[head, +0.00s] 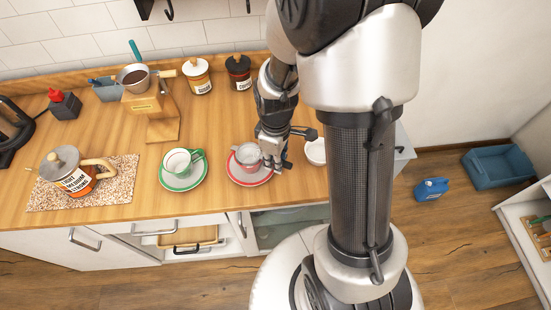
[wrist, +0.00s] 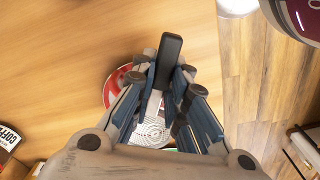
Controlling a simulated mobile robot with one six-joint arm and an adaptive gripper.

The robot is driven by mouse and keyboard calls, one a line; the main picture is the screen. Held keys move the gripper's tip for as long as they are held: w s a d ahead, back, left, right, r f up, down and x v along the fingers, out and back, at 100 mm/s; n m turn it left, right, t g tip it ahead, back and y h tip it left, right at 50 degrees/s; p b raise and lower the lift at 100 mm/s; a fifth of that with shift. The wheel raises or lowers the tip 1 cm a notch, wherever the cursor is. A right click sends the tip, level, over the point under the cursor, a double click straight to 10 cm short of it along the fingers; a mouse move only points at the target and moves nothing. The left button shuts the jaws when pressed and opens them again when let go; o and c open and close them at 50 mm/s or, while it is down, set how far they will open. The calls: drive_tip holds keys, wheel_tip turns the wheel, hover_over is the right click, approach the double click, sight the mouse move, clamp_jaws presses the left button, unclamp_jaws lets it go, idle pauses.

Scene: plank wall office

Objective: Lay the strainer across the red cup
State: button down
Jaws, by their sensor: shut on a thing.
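The red cup (head: 247,160) stands on a red-rimmed saucer (head: 250,180) near the counter's front edge. My gripper (head: 276,160) is just right of the cup and is shut on the strainer. The strainer's black handle (head: 306,133) sticks out to the right of my fingers; in the wrist view the handle (wrist: 170,60) rises between them. The strainer's round ringed metal head (wrist: 152,128) shows between the fingers, over the red saucer (wrist: 113,82). The head appears to be at the cup's top, but I cannot tell whether it touches the rim.
A green cup (head: 178,160) on its saucer stands to the left. A white bowl (head: 316,152) is close on the right. A pot (head: 72,178) on a speckled mat, a wooden stand (head: 160,110) and two jars are farther off. Bare counter lies between the stand and the cups.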

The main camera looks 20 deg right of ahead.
drive_tip(key=shift+f, duration=0.25)
idle(0.4)
drive_tip(key=c, duration=1.5)
unclamp_jaws()
wheel_tip(320, 180, up, 12)
drive_tip(key=shift+r, duration=0.15)
drive_tip(key=s+a+r+m+t, duration=0.1)
drive_tip(key=s+r+m, duration=0.2)
drive_tip(key=s, duration=0.1)
drive_tip(key=s+a+r+m+t, duration=0.1)
drive_tip(key=s+r+m+t, duration=0.1)
drive_tip(key=s+r, duration=0.2)
drive_tip(key=s+a+r+m+t, duration=0.1)
drive_tip(key=s+a+r+m, duration=0.1)
drive_tip(key=s+r+m, duration=0.1)
drive_tip(key=shift+s+a+r+m+t, duration=0.1)
drive_tip(key=shift+s+r, duration=0.1)
drive_tip(key=shift+s, duration=0.25)
drive_tip(key=shift+s+d+r+m+t, duration=0.1)
drive_tip(key=shift+s+r, duration=0.15)
drive_tip(key=shift+s, duration=0.2)
drive_tip(key=shift+s+a+r+m+t, duration=0.1)
drive_tip(key=shift+s+r, duration=0.1)
drive_tip(key=shift+s, duration=0.25)
